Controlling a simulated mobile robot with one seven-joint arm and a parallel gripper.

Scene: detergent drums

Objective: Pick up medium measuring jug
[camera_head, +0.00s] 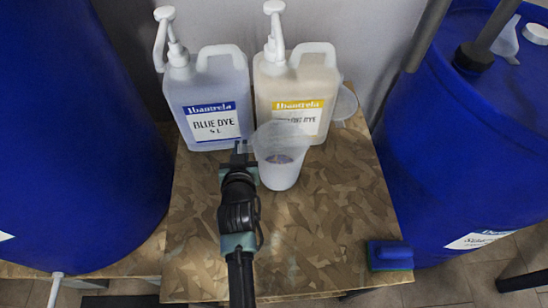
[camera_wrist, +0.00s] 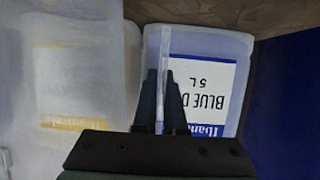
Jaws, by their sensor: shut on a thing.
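The translucent measuring jug (camera_head: 280,165) stands upright in front of the two dye bottles, its mouth overlapping the yellow-labelled one. My gripper (camera_head: 241,158) is at the jug's left side. In the wrist view the jug (camera_wrist: 75,80) fills the left. There my gripper's dark fingers (camera_wrist: 163,98) are closed around a thin translucent strip, which looks like the jug's handle. I cannot tell whether the jug's base touches the board. Another clear vessel (camera_head: 345,103) is partly hidden behind the yellow-labelled bottle.
The blue dye bottle (camera_head: 209,105) and yellow-labelled bottle (camera_head: 296,90) stand close behind. Large blue drums (camera_head: 75,130) (camera_head: 460,150) flank the patterned board (camera_head: 330,220). A blue block (camera_head: 390,255) lies at its front right. The board's front right is mostly clear.

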